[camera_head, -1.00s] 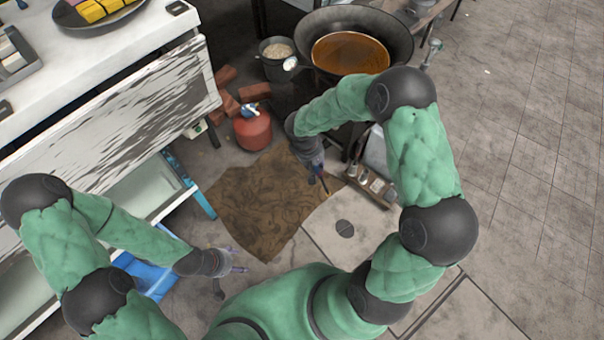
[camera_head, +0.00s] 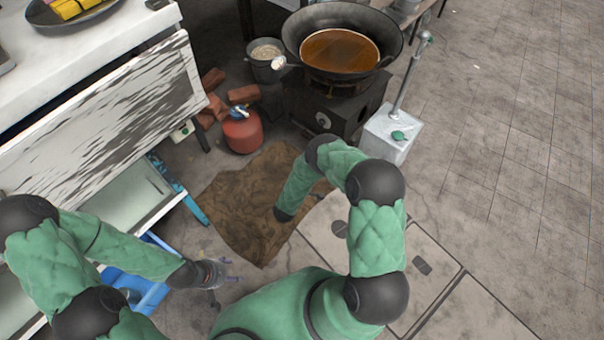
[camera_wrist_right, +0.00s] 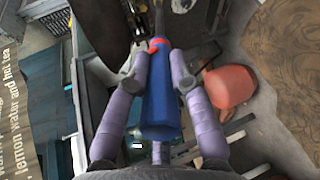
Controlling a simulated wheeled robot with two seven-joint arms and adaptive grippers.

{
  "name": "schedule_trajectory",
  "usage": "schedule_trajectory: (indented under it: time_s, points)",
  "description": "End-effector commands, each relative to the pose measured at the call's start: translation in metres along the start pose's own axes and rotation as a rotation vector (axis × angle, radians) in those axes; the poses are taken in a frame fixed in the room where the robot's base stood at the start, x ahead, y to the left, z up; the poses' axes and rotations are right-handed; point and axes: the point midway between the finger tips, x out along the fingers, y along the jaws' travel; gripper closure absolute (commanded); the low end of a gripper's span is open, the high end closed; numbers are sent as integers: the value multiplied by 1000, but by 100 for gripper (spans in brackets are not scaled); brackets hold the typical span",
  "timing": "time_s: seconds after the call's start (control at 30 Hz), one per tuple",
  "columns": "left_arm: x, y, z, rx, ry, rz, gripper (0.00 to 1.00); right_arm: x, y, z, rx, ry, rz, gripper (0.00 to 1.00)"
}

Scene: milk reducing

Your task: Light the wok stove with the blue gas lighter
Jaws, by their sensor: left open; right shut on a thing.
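The blue lighter (camera_wrist_right: 160,108) with a red part near its far end is held between the purple fingers of my right gripper (camera_wrist_right: 160,72) in the right wrist view. In the head view that gripper and the lighter are hidden behind my right forearm, above the brown mat. The dark wok stove (camera_head: 345,113) stands at the upper middle of the head view, with a round knob on its front. A black wok (camera_head: 397,42) of orange-brown liquid sits on it. I cannot make out a flame. My left gripper (camera_head: 232,271) is open and empty at the lower left.
A red gas cylinder (camera_head: 243,136) stands left of the stove, near bricks (camera_head: 213,79) and a grey pot (camera_head: 266,68). The brown mat (camera_head: 236,213) lies in front. A white counter (camera_head: 110,55) borders the left; open floor lies right.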

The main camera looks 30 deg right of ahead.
Motion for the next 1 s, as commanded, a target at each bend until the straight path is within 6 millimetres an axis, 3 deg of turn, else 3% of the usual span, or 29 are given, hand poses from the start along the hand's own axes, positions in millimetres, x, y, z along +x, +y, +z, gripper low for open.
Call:
schedule_trajectory:
  time_s: [0.2, 0.37, 1.0]
  points:
    - [3, -1, 0, 0, 0, 0, 36, -6, -10, -18, -23, 59, 85, 100]
    - [4, -1, 0, 0, 0, 0, 36, 6, -6, -19, -23, 62, 92, 100]
    - [19, -7, -1, 0, 0, 0, 36, 117, 30, -17, -24, 61, 91, 100]
